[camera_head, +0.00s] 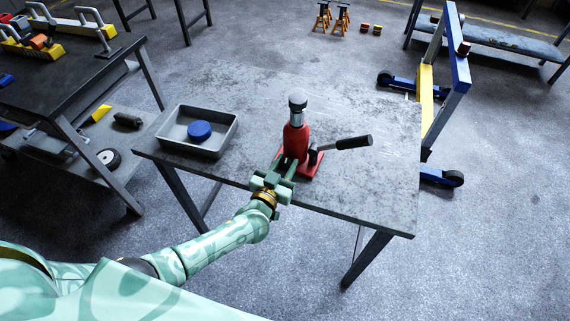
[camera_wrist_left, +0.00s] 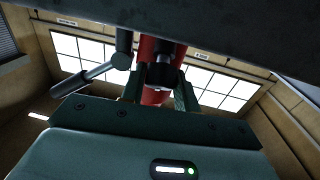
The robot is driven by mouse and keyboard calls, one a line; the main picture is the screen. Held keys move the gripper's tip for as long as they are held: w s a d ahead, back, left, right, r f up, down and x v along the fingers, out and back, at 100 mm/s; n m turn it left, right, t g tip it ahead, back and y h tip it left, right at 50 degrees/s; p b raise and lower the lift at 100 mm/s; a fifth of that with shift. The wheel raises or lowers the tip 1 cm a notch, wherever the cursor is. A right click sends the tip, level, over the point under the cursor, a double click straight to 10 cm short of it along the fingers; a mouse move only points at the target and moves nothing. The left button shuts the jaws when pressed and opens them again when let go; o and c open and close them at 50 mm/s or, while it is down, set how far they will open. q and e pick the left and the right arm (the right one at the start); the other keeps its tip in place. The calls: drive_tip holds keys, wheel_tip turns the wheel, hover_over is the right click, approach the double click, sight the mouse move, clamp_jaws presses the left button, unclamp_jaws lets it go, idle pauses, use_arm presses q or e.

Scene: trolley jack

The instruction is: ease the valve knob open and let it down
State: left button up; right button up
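My left gripper (camera_head: 284,166) is low at the jack's near side, fingers apart. In the left wrist view, the fingers (camera_wrist_left: 160,94) stand on either side of a red part and a dark part low on the jack (camera_wrist_left: 163,73). I cannot clearly make out the valve knob or any finger contact. My right gripper is out of view.
A grey tray (camera_head: 170,146) with a blue round piece (camera_head: 199,130) sits left of the jack on the workbench (camera_head: 385,190). A dark bench with tools (camera_head: 80,70) is at left. A blue and yellow crane frame (camera_head: 445,80) stands right. The bench's right part is clear.

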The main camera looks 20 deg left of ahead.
use_arm(q)
drive_tip(key=n+y, duration=0.1)
drive_tip(key=n, duration=0.1)
drive_tip(key=n+y+p, duration=0.1)
drive_tip(key=n+y, duration=0.1)
drive_tip(key=shift+d+r, duration=0.15)
drive_tip(key=shift+n+y, duration=1)
drive_tip(key=shift+n, duration=0.2)
drive_tip(key=o, duration=1)
drive_tip(key=s+p, duration=0.1)
drive_tip(key=s, duration=0.4)
drive_tip(key=s+d+p, duration=0.1)
drive_tip(key=s, duration=0.4)
drive_tip(key=s+d+p, duration=0.1)
drive_tip(key=s, duration=0.5)
drive_tip(key=shift+s+d+r, duration=0.1)
drive_tip(key=shift+r, duration=0.05)
